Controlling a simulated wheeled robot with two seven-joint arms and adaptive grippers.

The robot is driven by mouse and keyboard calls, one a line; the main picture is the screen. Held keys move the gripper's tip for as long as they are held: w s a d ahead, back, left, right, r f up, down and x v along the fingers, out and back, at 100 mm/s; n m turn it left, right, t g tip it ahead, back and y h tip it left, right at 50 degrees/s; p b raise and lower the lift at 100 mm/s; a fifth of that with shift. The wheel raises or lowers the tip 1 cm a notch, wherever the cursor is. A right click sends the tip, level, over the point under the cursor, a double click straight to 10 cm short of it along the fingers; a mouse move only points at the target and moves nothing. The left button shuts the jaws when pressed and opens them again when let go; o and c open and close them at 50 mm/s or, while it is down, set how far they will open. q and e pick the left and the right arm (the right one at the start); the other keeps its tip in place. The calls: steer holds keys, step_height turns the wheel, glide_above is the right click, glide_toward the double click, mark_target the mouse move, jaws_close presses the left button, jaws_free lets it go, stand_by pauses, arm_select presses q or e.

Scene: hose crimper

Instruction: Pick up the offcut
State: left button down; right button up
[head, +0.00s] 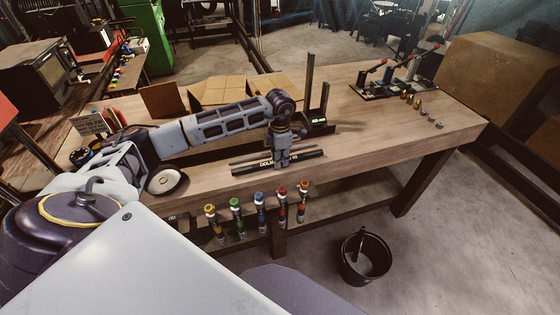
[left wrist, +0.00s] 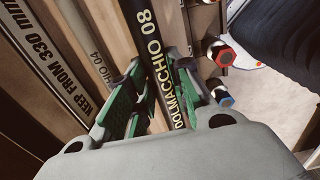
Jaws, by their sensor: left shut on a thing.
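A black hose piece with white lettering, "DOLMACCHIO 08", lies along the front part of the workbench in the head view (head: 310,155). It also runs between my green finger pads in the left wrist view (left wrist: 154,45). My left gripper (head: 281,162) points down and is shut on this hose piece. A second hose, lettered "HIO 04" (left wrist: 98,50), lies beside it, outside the fingers. The frames do not show clearly which piece is the offcut. My right gripper is not in view.
The wooden bench (head: 365,140) has free room right of the hoses. A stand with uprights (head: 318,118) is just behind. A lever device (head: 395,80) and small fittings (head: 417,103) are at right. Coloured-cap tools (head: 260,212) hang in front; a black bucket (head: 365,262) stands on the floor.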

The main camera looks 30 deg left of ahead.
arm_select(q)
step_height(320, 180, up, 7)
steer(key=shift+b, duration=0.7)
steer(key=shift+r, duration=1)
steer(key=shift+f, duration=0.1)
